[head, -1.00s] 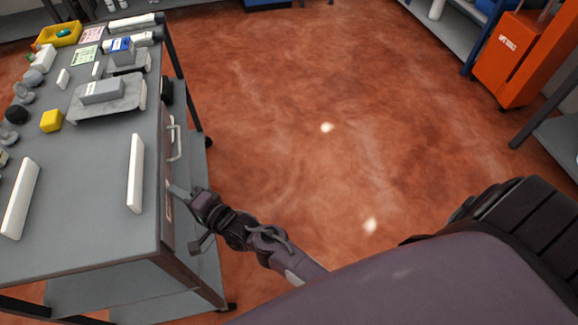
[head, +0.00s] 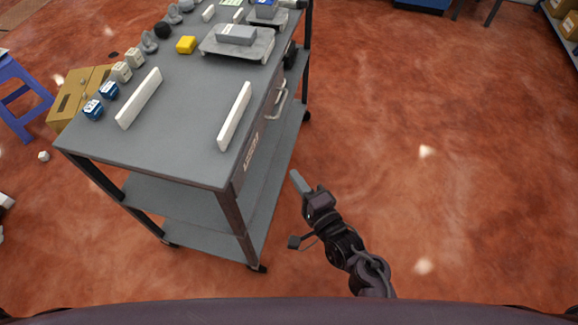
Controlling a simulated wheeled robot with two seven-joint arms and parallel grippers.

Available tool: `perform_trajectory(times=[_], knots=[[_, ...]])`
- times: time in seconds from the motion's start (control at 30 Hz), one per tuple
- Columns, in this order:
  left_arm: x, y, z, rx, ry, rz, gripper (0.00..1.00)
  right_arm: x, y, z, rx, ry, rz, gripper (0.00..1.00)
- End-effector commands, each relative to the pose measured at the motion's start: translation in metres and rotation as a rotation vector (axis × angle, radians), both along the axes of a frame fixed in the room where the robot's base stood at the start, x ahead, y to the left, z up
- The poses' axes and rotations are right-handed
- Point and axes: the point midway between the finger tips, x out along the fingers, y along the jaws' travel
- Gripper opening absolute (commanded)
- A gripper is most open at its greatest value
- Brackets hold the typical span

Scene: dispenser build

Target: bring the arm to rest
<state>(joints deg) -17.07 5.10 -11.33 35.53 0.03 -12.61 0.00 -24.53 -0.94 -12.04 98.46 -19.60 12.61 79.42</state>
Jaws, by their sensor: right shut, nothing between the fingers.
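My right gripper (head: 300,183) is shut and empty. It hangs over the red floor, just right of the grey cart (head: 190,150), apart from it, and points towards the cart's side. My right arm (head: 345,245) comes up from the bottom of the head view. My left gripper is not in the head view.
A tan box (head: 72,100) and blue stool (head: 22,85) stand left. Floor on the right is clear.

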Motion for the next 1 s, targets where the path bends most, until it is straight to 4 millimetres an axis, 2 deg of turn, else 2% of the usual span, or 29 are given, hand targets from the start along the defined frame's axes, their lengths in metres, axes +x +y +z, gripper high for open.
perform_trajectory(times=[0.2,0.27,0.33,0.37,0.47,0.5,0.6,0.67,0.7,0.77,0.8,0.9,1.0], knots=[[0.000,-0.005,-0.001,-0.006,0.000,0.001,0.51,-0.006,-0.004,-0.002,-0.007,0.002,0.000,0.00],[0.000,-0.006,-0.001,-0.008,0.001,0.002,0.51,-0.007,-0.005,-0.012,-0.034,0.013,-0.002,0.00],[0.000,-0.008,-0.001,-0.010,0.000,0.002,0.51,-0.010,-0.007,-0.036,-0.098,0.038,-0.003,0.00],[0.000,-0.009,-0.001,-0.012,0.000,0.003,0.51,-0.012,-0.009,-0.051,-0.138,0.054,-0.002,0.00],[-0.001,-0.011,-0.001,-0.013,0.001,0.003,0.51,-0.027,-0.019,-0.114,-0.322,0.125,0.014,0.00],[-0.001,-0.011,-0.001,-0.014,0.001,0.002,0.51,-0.037,-0.024,-0.143,-0.408,0.156,0.028,0.00],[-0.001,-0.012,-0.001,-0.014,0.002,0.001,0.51,-0.066,-0.043,-0.212,-0.628,0.236,0.087,0.00],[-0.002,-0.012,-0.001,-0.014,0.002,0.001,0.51,-0.089,-0.056,-0.250,-0.755,0.284,0.137,0.00],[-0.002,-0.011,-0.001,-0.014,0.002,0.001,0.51,-0.106,-0.066,-0.274,-0.838,0.314,0.177,0.00],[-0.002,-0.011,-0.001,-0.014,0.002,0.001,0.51,-0.132,-0.082,-0.308,-0.959,0.360,0.244,0.00],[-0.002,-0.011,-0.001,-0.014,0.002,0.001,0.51,-0.152,-0.093,-0.329,-1.037,0.391,0.295,0.00],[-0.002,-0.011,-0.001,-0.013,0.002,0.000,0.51,-0.204,-0.124,-0.374,-1.218,0.462,0.442,0.00],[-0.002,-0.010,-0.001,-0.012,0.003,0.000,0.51,-0.256,-0.155,-0.407,-1.363,0.523,0.602,0.00]])
